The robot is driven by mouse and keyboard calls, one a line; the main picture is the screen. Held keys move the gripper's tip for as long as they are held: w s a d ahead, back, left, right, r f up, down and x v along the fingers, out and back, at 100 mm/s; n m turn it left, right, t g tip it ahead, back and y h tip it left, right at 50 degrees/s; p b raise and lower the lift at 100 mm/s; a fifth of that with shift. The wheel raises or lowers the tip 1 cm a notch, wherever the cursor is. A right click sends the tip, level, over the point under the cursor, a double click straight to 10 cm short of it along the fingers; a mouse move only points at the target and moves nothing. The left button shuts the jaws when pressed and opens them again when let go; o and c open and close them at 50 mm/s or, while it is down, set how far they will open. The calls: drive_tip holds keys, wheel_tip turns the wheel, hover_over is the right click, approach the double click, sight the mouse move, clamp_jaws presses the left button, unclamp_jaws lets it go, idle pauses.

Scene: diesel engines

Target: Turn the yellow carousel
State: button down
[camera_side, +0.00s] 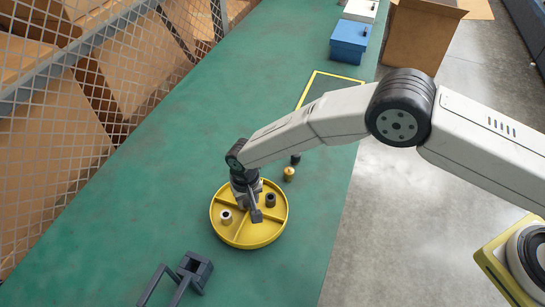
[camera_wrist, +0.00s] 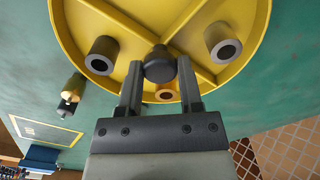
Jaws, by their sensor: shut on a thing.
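The yellow carousel (camera_side: 247,238) is a round tray with raised dividers, lying on the green bench. My gripper (camera_side: 257,207) points down over it. In the wrist view my gripper (camera_wrist: 160,78) has its two fingers on either side of the dark round knob (camera_wrist: 160,65) at the carousel's hub, shut on it. The yellow carousel (camera_wrist: 75,32) fills the upper part of that view. A dark bushing (camera_wrist: 102,55), a grey bushing (camera_wrist: 222,42) and a brass one (camera_wrist: 166,95) stand in its compartments. The brass one is partly hidden by the gripper.
A brass part (camera_side: 289,173) and a small black part (camera_side: 295,158) stand just behind the carousel. A dark grey fixture (camera_side: 193,270) sits at the front left. A yellow-outlined area (camera_side: 325,88), a blue box (camera_side: 349,40) and a wire fence lie farther back.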

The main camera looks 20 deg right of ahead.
drive_tip(key=shift+n, duration=8.6)
drive_tip(key=shift+r+n, duration=0.1)
drive_tip(key=shift+n, duration=0.4)
drive_tip(key=shift+c, duration=1.2)
unclamp_jaws()
